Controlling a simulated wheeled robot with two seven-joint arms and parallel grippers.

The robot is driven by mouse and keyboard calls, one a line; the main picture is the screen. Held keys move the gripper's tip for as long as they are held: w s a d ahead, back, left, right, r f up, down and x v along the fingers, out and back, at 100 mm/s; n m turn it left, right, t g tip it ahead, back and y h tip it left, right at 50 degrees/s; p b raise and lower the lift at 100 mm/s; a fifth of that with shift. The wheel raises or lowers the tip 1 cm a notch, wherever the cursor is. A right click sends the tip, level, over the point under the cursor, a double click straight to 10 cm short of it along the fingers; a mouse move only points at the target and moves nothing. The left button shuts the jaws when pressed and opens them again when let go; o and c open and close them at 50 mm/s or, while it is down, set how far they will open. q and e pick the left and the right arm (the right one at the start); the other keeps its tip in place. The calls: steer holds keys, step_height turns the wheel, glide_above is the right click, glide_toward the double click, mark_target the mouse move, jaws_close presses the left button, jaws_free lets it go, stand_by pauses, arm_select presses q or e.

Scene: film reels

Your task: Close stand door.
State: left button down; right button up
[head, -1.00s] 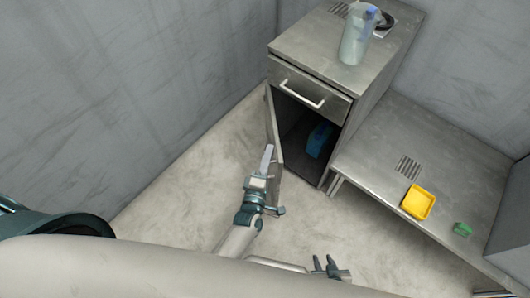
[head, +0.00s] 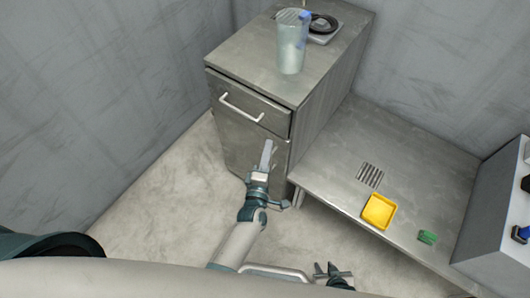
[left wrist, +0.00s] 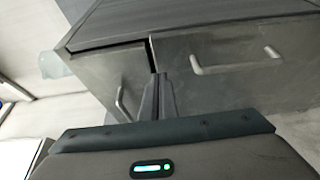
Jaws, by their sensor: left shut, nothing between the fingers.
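The stand (head: 320,110) is a grey metal cabinet with a drawer (head: 270,114) above its door (head: 235,147). The door now covers the front opening; I cannot tell if it is fully flush. My left gripper (head: 267,153) is shut and empty, its fingers in front of the door's right part just below the drawer. In the left wrist view the fingers (left wrist: 158,98) lie in front of the line between drawer (left wrist: 105,80) and door (left wrist: 225,80), whose handle (left wrist: 235,62) shows; contact is unclear. My right gripper (head: 328,271) is open and empty, low in the head view.
A clear jug (head: 291,45) and a dark round item (head: 322,23) stand on top. The drawer shows a thin dark gap. A low metal bench (head: 400,165) at right bears a yellow tray (head: 379,211) and a green item (head: 427,237). The floor at left is clear.

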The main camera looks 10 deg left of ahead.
arm_select(q)
steer(key=shift+w, duration=0.15)
arm_select(e)
steer(key=shift+d, duration=0.1)
stand_by(0.3)
